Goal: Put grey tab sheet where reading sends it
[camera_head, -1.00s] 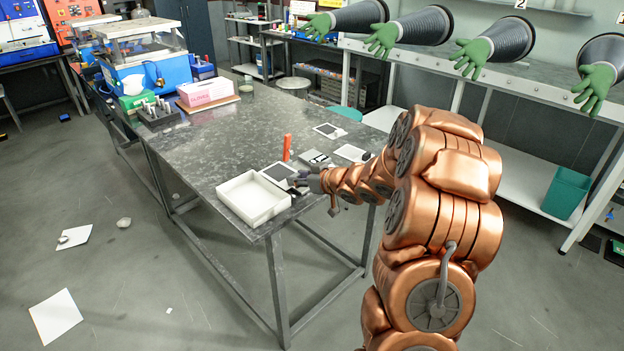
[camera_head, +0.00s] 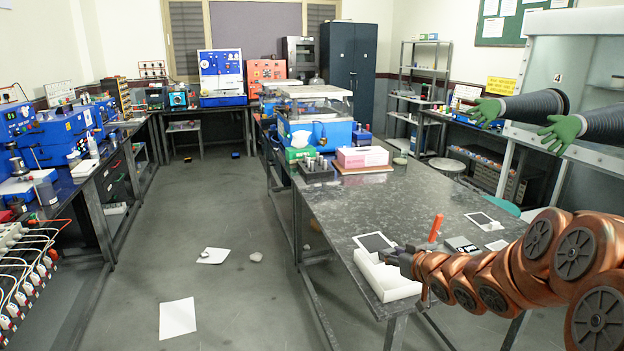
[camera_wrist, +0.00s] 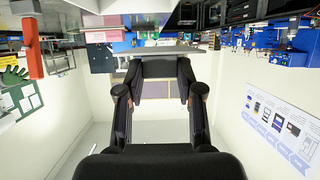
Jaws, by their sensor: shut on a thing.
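My gripper (camera_head: 388,253) is level over the back part of the white open tray (camera_head: 400,286) near the table's front corner. In the wrist view my gripper (camera_wrist: 160,68) has its fingertips together on a thin grey flat piece (camera_wrist: 160,50), seen edge-on, which looks like the grey tab sheet. The held piece is too small to make out clearly in the head view. A white-bordered dark panel (camera_head: 374,242) lies behind the tray. A small grey device (camera_head: 461,244) lies to the right of my gripper.
An orange-red upright stick (camera_head: 436,228) stands close behind my arm. Another white-bordered panel (camera_head: 485,221) lies further right. A pink-white box (camera_head: 362,157) and a black rack (camera_head: 316,169) stand at the table's far end. The middle of the table (camera_head: 400,195) is clear.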

